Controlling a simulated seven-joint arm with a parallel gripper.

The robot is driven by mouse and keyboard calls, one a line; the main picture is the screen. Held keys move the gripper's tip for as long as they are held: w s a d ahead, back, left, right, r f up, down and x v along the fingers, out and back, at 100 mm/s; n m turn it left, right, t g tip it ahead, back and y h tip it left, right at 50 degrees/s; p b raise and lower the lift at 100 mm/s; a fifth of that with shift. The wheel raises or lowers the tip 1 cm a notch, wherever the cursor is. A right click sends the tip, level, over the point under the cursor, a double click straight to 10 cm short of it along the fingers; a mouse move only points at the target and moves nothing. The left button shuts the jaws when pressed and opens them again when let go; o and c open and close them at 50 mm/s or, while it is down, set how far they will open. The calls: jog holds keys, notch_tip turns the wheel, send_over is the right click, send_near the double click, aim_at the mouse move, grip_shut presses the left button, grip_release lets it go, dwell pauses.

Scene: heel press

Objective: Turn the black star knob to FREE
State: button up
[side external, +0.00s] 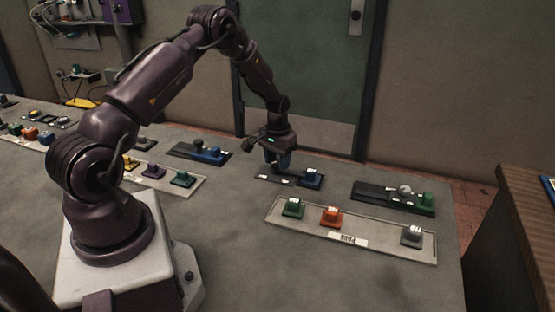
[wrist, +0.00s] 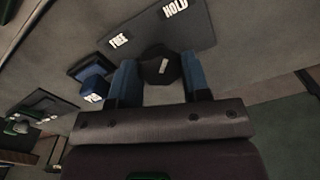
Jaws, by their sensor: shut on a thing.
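The black star knob (wrist: 158,70) sits between the two blue fingers of my gripper (wrist: 160,78) in the wrist view, and the gripper is shut on it. A pale bar on the knob's top shows; I cannot tell which label it points to. The knob is on a dark plate (wrist: 150,30) with white FREE (wrist: 119,40) and HOLD (wrist: 175,7) labels. In the side external view my gripper (side external: 277,166) is low over that plate (side external: 262,177) and hides the knob.
A grey tray (side external: 380,246) with green, orange and grey blocks lies in front. A dark plate (side external: 372,192) with a grey knob and green block is further right.

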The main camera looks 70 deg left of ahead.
jog(key=shift+n, duration=0.3)
jog(key=n, duration=0.3)
jog(key=shift+n, duration=0.3)
jog(key=n, duration=0.4)
jog(key=shift+n, duration=0.3)
jog(key=n, duration=0.4)
jog(key=shift+n, duration=2.5)
jog(key=shift+w, duration=0.1)
jog(key=o, duration=1.3)
jog(key=shift+r, duration=0.1)
